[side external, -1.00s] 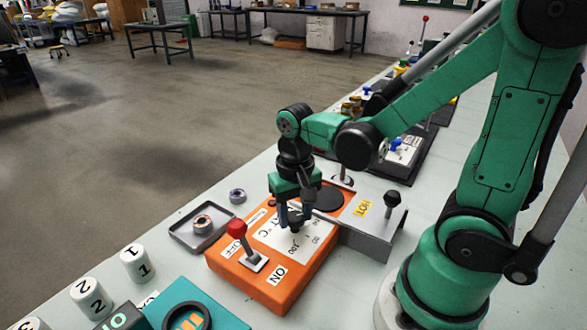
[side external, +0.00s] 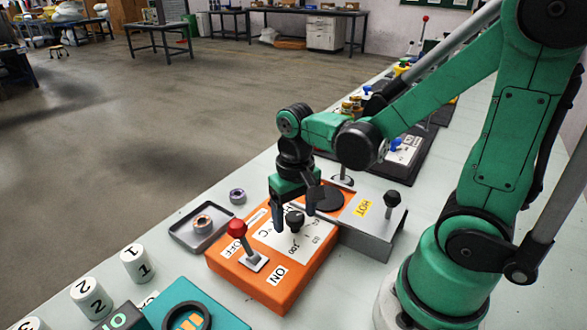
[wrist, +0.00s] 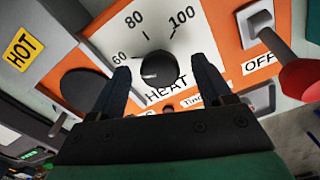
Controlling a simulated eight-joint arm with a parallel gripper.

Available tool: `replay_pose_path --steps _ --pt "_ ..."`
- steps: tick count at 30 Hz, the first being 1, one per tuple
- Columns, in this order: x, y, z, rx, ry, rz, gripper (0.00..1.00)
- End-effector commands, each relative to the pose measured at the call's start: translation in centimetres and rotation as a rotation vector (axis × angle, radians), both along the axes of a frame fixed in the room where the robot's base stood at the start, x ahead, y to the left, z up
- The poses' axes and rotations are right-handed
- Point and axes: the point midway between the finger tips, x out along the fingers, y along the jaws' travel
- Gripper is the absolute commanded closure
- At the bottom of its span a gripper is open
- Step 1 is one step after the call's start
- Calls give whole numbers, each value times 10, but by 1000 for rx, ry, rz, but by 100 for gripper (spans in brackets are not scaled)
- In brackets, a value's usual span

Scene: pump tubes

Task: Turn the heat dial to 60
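The black heat dial (wrist: 158,68) sits on the white scale of an orange control box, with 60, 80 and 100 marked around it. A small pale mark shows on its left side, toward the 60 side, but I cannot read its exact setting. The dial also shows in the side view (side external: 294,219). My gripper (wrist: 161,65) is open over the dial, one finger on each side with visible gaps. In the side view my gripper (side external: 296,220) points down over the box, with the dial showing between its fingers.
A red-knobbed lever (side external: 238,230) stands on the box (side external: 235,273) between OFF and ON labels. A grey block with a HOT label (side external: 362,208) and black-knobbed lever (side external: 392,198) adjoins it. A small tray (side external: 180,234) and white cylinders (side external: 137,263) lie nearby.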

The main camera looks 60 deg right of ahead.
Motion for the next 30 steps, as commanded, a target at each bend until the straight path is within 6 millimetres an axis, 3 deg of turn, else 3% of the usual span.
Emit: replay_pose_path --steps 11,24,30 --pt "0 0 2 0 0 -1 24" --pt "0 0 46 0 0 -1 24" --pt "0 0 56 0 0 -1 24"
